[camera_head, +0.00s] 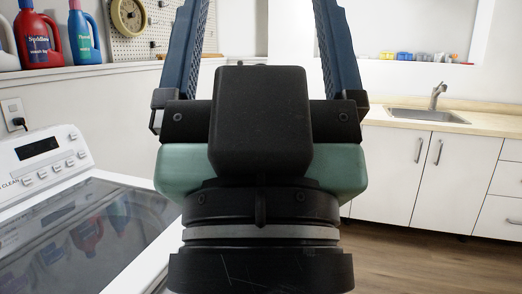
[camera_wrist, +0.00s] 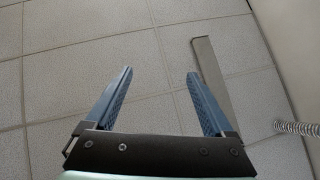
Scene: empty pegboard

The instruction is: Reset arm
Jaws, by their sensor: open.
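My gripper (camera_wrist: 160,95) is open and empty in the wrist view, its two blue fingers spread apart. Behind the fingers the wrist view shows a tiled ceiling (camera_wrist: 90,65), so the gripper points upward. In the head view my gripper (camera_head: 260,20) is large, close and central, its blue fingers rising to the top edge of the picture. Its dark body hides the middle of the room. Nothing is held between the fingers.
A white washing machine (camera_head: 40,160) with a dark lid stands at left. Bottles, including a red one (camera_head: 38,40), stand on a ledge beside a pegboard (camera_head: 135,38). White cabinets (camera_head: 400,160) with a sink (camera_head: 425,115) stand at right. Wooden floor (camera_head: 410,262) shows clear at lower right.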

